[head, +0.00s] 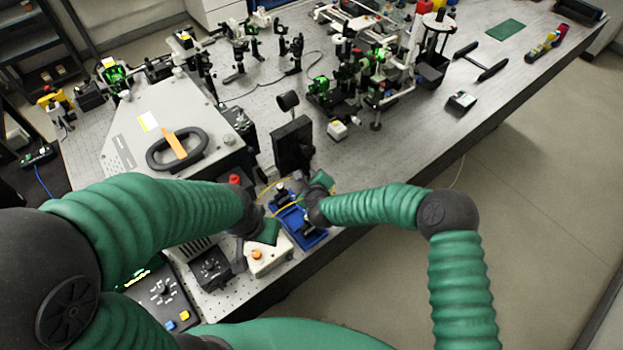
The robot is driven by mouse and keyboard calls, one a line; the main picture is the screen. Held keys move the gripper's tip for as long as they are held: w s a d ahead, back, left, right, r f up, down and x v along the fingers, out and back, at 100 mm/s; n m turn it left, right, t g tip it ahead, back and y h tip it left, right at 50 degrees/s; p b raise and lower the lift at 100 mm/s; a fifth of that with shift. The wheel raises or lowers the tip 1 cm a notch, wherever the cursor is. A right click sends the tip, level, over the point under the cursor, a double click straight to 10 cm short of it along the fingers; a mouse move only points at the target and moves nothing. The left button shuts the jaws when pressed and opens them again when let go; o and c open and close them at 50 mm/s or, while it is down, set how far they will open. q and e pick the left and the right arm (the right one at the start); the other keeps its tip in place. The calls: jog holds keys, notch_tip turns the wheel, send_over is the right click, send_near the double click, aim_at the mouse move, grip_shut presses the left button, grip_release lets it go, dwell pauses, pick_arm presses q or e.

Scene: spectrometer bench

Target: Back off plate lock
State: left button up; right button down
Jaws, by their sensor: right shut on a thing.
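My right gripper (319,184) is at the front edge of the bench, just beyond the blue tray. It is shut on a small part, apparently the plate lock, which its fingers and wrist hide. A dark upright plate (292,145) stands just behind it. My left gripper (268,232) is above the white box with the orange button, left of the blue tray. Its fingertips are too small and covered to tell whether they are open.
The blue tray (312,240) holds dark small parts. The white box (268,258) stands near the front edge. A large grey housing (160,115) with a black handle fills the left. Optics mounts crowd the back.

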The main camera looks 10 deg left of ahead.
jog(key=c, duration=1.4)
grip_release()
